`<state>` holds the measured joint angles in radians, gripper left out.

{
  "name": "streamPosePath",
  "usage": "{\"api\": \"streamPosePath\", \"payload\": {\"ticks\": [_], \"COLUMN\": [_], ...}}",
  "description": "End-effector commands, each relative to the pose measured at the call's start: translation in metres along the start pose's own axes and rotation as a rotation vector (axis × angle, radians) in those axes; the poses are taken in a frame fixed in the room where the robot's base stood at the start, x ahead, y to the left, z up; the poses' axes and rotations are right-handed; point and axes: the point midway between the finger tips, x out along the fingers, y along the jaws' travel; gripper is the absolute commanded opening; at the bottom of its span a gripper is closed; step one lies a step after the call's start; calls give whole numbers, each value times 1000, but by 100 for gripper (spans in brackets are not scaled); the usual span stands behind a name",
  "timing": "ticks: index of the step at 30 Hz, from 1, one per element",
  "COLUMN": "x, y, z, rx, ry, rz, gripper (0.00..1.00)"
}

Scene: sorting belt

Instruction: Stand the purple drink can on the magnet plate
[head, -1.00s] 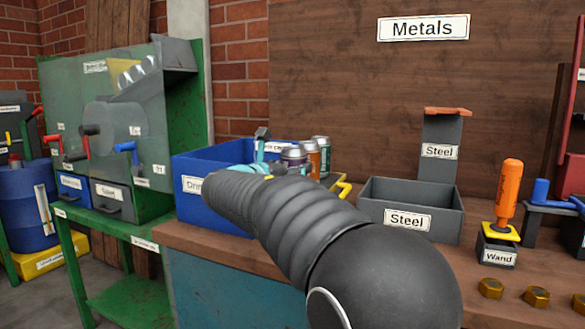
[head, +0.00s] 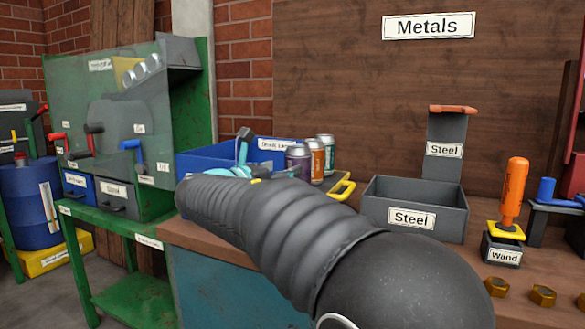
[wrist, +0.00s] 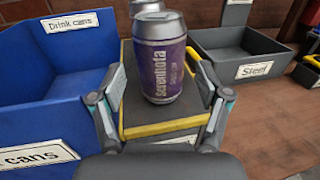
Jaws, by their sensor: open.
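The purple drink can (wrist: 163,70) stands upright on a dark plate with a yellow front edge (wrist: 160,128), in the middle of the wrist view. The plate's label is mostly hidden, so I cannot confirm it as the magnet plate. My gripper (wrist: 160,88) is open, one finger on each side of the can, with visible gaps. In the head view the purple can (head: 298,162) shows beside the teal parts of my gripper (head: 244,160). My arm hides the plate's surface there.
An orange can (head: 317,160) and a green can (head: 327,150) stand behind the purple one. A blue drink-can bin (wrist: 40,70) is close on the left. A grey steel bin (wrist: 225,62) is on the right. A yellow handle (head: 344,190) sticks out near the cans.

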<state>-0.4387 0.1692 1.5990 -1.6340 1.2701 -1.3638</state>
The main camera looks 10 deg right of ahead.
Motion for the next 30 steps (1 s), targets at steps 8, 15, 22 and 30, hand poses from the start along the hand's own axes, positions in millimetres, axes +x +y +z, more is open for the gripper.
{"api": "streamPosePath", "payload": {"ticks": [8,15,22,30], "x": [-46,-57,-56,-38], "y": [0,0,-5,-105], "z": [0,0,-2,-58], "rx": [1,0,13,380], "ry": [1,1,13,313], "rz": [2,0,-4,-132], "gripper": [76,76,76,76]}}
